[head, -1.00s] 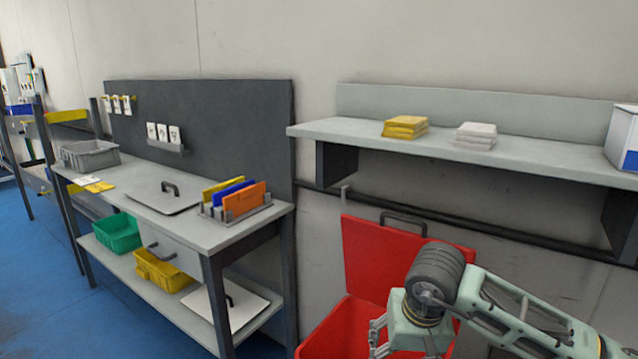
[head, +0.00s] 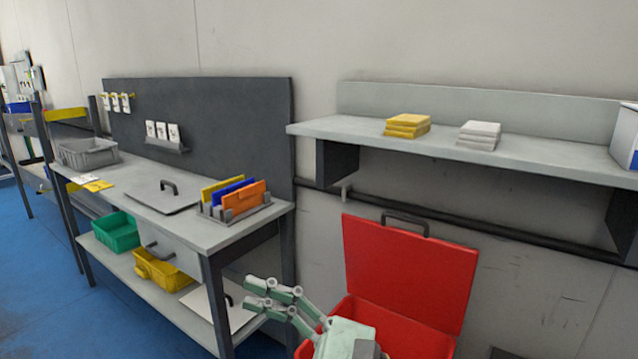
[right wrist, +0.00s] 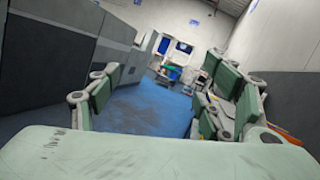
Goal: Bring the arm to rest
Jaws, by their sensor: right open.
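My right gripper (head: 254,297) is low in the head view, in front of the red bin and the right end of the workbench, with its fingers pointing left. It is open and empty. In the right wrist view its two fingers (right wrist: 165,95) stand wide apart, with blue floor and distant furniture between them. My left gripper is not in view. The rest of the right arm is cut off by the bottom edge of the head view.
The red bin (head: 412,333) stands by the wall with its lid (head: 408,270) raised. The workbench (head: 130,200) on the left carries a grey tray, a flat lid and a rack of coloured panels. A wall shelf (head: 560,160) holds yellow and white stacks. Blue floor lies clear at lower left.

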